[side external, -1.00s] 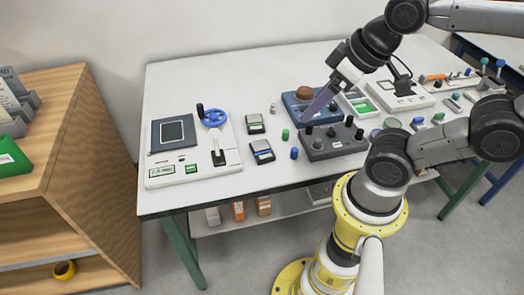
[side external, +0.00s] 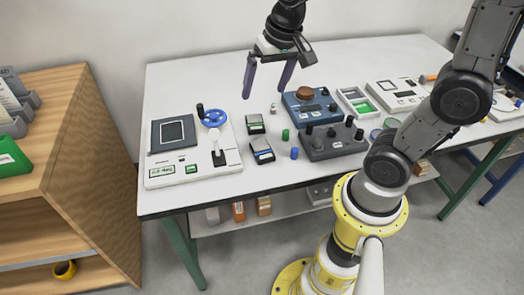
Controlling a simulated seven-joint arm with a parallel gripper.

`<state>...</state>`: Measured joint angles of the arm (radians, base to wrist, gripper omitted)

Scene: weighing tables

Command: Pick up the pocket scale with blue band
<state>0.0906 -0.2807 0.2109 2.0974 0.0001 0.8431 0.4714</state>
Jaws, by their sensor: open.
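Two small pocket scales lie on the white table. The nearer one (side external: 262,151) shows a blue band along its edge. The farther one (side external: 255,124) looks similar, with a greenish band. My gripper (side external: 265,91) is open and empty, with its two purple fingers pointing down. It hangs above the table, higher than both pocket scales and behind them in the picture. Nothing covers either scale.
A large scale (side external: 225,160) with a blue wheel stands left of the pocket scales. A green cylinder (side external: 285,134) and a blue cylinder (side external: 294,153) stand just right. A dark block with knobs (side external: 335,145) and a blue scale (side external: 297,111) are farther right.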

